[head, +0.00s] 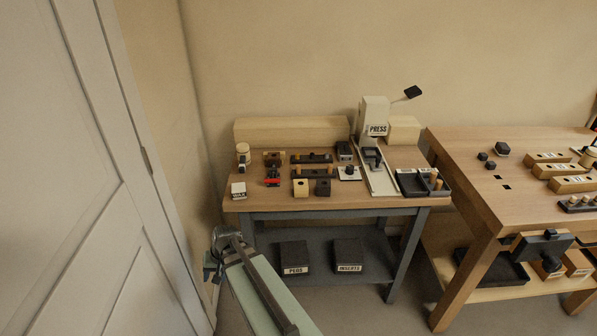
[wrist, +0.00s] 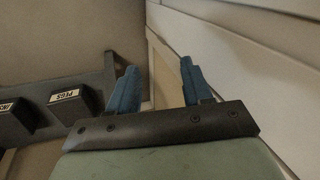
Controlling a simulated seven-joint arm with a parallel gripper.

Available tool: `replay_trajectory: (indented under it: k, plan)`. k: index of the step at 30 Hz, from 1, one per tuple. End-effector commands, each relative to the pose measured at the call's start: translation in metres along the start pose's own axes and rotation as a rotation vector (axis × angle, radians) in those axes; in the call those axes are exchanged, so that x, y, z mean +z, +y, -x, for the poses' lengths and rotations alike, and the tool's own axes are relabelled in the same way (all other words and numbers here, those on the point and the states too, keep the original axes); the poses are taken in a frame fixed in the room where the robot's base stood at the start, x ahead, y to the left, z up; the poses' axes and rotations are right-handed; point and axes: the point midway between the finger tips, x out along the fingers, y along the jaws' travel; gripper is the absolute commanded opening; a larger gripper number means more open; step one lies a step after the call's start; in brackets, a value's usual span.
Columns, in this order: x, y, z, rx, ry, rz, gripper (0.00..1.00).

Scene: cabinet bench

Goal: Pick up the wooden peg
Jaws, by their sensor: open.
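Small tan wooden pegs (head: 437,180) stand in the black divided tray (head: 408,184) at the right end of the near bench. Other small tan peg-like pieces sit in dark racks (head: 312,173) mid-bench. I cannot tell which one is the task's peg. My gripper (head: 212,262) is in front of and below the bench's left front corner, away from all pegs. In the wrist view its two blue fingers (wrist: 158,66) are apart with nothing between them. No peg shows in the wrist view.
The near bench (head: 260,203) carries a white press (head: 374,117) and several blocks. Bins labelled PEGS (head: 294,256) and INSERTS (head: 348,253) stand on its lower shelf. A white door (head: 80,180) is close on the left. A second wooden bench (head: 470,160) stands right.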

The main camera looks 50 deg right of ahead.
Motion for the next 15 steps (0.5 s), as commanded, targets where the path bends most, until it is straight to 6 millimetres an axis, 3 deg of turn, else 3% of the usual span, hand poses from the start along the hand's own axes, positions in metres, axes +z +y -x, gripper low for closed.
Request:
replay_trajectory:
  k: [3, 15]
  plan:
    - [-0.035, -0.006, 0.035, -0.045, 0.075, -0.039, 0.5]
    - [-0.128, -0.017, 0.161, -0.187, 0.305, -0.151, 0.5]
